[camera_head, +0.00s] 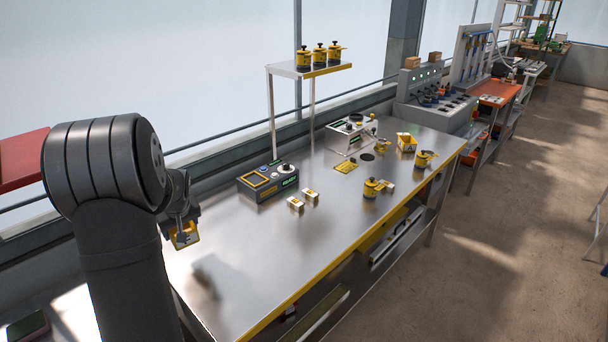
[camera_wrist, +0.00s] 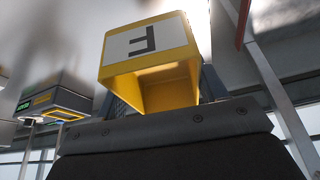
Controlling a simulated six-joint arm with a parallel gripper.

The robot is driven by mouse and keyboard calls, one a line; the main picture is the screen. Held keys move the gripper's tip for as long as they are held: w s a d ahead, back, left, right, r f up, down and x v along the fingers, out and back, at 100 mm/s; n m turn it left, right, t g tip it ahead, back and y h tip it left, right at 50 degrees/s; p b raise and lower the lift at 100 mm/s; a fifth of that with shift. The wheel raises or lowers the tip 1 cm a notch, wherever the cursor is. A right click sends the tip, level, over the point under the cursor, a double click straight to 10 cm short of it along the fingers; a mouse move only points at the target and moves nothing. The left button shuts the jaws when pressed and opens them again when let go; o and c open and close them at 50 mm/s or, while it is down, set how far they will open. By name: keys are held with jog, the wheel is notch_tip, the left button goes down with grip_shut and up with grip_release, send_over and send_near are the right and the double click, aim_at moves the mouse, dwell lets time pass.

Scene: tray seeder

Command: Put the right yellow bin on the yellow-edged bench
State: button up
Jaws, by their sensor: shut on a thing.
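My gripper (camera_head: 181,226) is at the left in the head view, shut on a small yellow bin (camera_head: 189,237). The held bin (camera_wrist: 150,60) fills the middle of the wrist view; it has a white label with a dark letter that looks like an upside-down F, and its open hollow faces the camera. The yellow-edged bench (camera_head: 235,290) is a long shiny metal table. The held bin is in the air near the bench's near left end, apart from its top.
Yellow pots (camera_head: 371,188) stand toward the right edge. A raised shelf (camera_head: 310,71) holds three pots. The near bench surface is clear.

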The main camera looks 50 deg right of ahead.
jog(key=s+d+r+m, duration=0.1)
jog(key=s+d, duration=0.9)
jog(key=s, duration=0.3)
jog(key=s+d+m, duration=0.1)
jog(key=s+d, duration=0.9)
jog(key=s, duration=0.4)
send_over(263, 255)
jog(key=s, duration=0.2)
jog(key=shift+h, duration=0.4)
jog(key=f, duration=0.6)
jog(key=shift+w+a+f, duration=0.2)
jog(key=shift+w+f, duration=0.05)
jog(key=shift+f, duration=2.05)
jog(key=shift+f, duration=0.15)
jog(key=o, duration=1.1)
jog(key=shift+c, duration=0.2)
jog(key=v, duration=1.2)
jog(key=shift+r, duration=0.2)
